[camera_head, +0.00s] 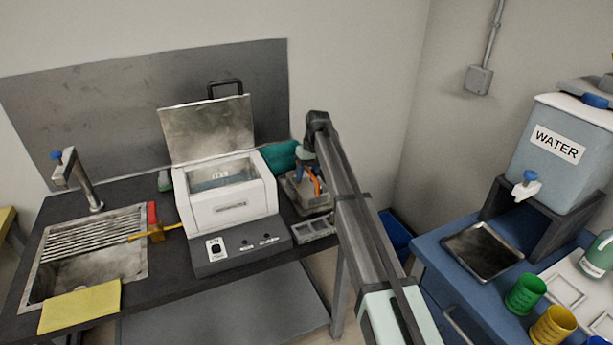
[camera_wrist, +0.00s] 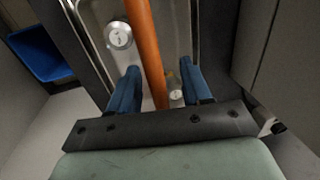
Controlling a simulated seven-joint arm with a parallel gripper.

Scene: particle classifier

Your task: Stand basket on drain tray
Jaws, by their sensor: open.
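The basket (camera_head: 296,190), with an orange handle (camera_head: 317,183), is right of the white cleaner (camera_head: 232,212) on the dark bench. It appears to stand on a grey drain tray (camera_head: 312,207), though my gripper and arm partly hide it and I cannot see the full contact. In the wrist view the orange handle (camera_wrist: 146,45) runs between the two blue fingers of my gripper (camera_wrist: 160,88). The fingers are apart, one on each side of it. Round metal pieces (camera_wrist: 119,36) lie beside the handle. My gripper also shows in the head view (camera_head: 306,170).
The cleaner's lid (camera_head: 207,130) stands open over its bath. A small compartment tray (camera_head: 314,231) lies in front of the basket. A sink (camera_head: 90,275) with a ribbed area is at left. A blue bin (camera_head: 396,232) is on the floor at right.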

